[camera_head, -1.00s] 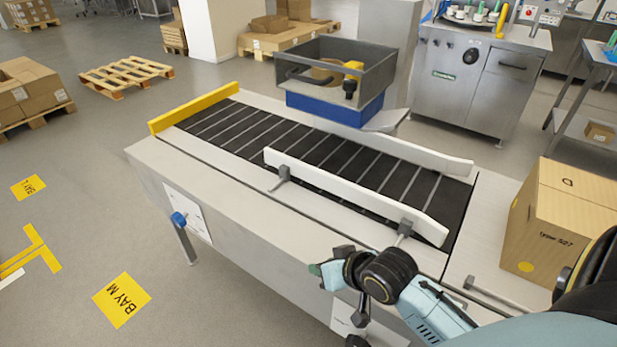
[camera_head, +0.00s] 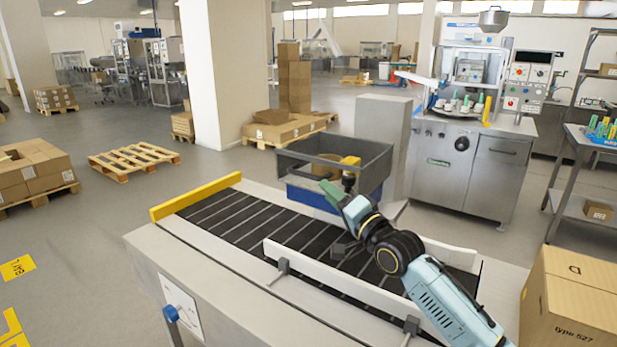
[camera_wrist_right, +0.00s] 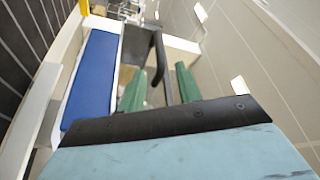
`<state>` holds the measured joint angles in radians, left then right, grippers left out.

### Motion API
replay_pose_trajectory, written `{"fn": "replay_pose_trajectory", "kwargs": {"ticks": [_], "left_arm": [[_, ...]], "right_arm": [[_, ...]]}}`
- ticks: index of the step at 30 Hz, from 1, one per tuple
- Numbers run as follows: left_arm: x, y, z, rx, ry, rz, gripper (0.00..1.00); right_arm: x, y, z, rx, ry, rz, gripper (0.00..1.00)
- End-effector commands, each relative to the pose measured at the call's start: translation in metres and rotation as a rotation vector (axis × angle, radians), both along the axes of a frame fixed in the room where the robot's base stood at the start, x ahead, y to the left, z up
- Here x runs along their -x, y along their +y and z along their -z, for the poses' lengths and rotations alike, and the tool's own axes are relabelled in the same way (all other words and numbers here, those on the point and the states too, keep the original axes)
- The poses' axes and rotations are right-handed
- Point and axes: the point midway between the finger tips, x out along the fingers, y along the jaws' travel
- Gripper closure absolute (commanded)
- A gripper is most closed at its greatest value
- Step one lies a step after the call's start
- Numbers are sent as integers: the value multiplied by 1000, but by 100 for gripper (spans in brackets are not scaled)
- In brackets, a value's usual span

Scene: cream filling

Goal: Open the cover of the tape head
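The tape head stands at the conveyor's far side. It appears as a dark grey open-topped housing (camera_head: 374,172) on a blue base (camera_head: 306,197), with a yellow-and-black part (camera_head: 349,163) and a brown roll-like part inside. I cannot pick out the cover for certain. My right gripper (camera_head: 330,192) is in front of the housing, its green fingers overlapping it in the head view. In the right wrist view the fingers (camera_wrist_right: 160,90) are apart. A dark bar (camera_wrist_right: 159,58) shows between them, with no visible grip on it. My left gripper is out of view.
The black roller conveyor (camera_head: 240,228) has a white guide rail (camera_head: 300,262) and a yellow end bar (camera_head: 195,196). A cardboard box (camera_head: 580,300) stands at the right. A grey column (camera_head: 382,125) rises behind the housing. The blue panel (camera_wrist_right: 92,75) lies left of the fingers.

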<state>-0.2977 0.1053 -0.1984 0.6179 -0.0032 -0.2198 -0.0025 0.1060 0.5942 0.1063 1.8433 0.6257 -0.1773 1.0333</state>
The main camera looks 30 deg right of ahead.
Motion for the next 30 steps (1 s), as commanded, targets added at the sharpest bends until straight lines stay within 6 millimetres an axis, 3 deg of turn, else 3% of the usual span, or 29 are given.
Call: {"fn": "replay_pose_trajectory", "kwargs": {"ticks": [9,15,30], "left_arm": [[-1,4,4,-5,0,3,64],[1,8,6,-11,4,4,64],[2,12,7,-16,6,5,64]], "right_arm": [[-53,4,-12,0,-1,-1,66],[-76,6,-16,0,1,0,66],[-87,7,-18,1,3,0,68]]}}
